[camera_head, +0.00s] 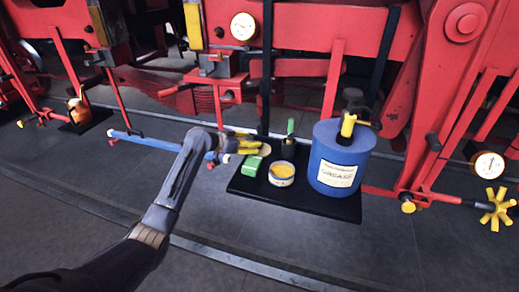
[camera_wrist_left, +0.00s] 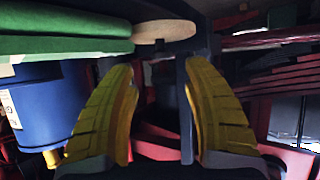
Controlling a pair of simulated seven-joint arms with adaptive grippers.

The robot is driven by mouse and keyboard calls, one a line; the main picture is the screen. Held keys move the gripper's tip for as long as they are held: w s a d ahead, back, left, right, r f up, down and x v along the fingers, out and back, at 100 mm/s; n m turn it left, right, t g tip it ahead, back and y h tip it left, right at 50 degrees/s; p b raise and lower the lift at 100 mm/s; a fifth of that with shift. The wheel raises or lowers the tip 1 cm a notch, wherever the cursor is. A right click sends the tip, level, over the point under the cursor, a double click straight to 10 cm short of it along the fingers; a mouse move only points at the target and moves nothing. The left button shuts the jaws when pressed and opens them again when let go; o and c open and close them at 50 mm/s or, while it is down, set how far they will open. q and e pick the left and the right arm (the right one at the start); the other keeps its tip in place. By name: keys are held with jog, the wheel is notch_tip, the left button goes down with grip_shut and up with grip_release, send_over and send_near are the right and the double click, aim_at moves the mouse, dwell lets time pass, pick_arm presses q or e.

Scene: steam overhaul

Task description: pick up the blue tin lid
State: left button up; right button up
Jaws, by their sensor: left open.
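No blue tin lid can be clearly made out. A round tan disc (camera_head: 266,146) lies by the fingertips of my left gripper (camera_head: 243,142); it also shows in the left wrist view (camera_wrist_left: 164,31), beyond the fingers. I cannot tell whether it is the lid. My left gripper's yellow fingers (camera_wrist_left: 160,110) are apart with nothing visibly held between them. A small open tin (camera_head: 282,174) with a blue and white side and yellow contents stands on the black tray (camera_head: 300,203). My right gripper is not in view.
A green block (camera_head: 251,166) lies at the tray's left, near my gripper. A large blue grease drum (camera_head: 340,158) stands at the right. A dark container with a green-topped item (camera_head: 290,130) is behind the tin. Red machine frames and a black post surround the tray.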

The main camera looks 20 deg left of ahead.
aim_at(265, 150)
pick_arm(q)
jog(key=shift+x, duration=2.9)
jog(key=shift+a+f, duration=0.1)
grip_shut()
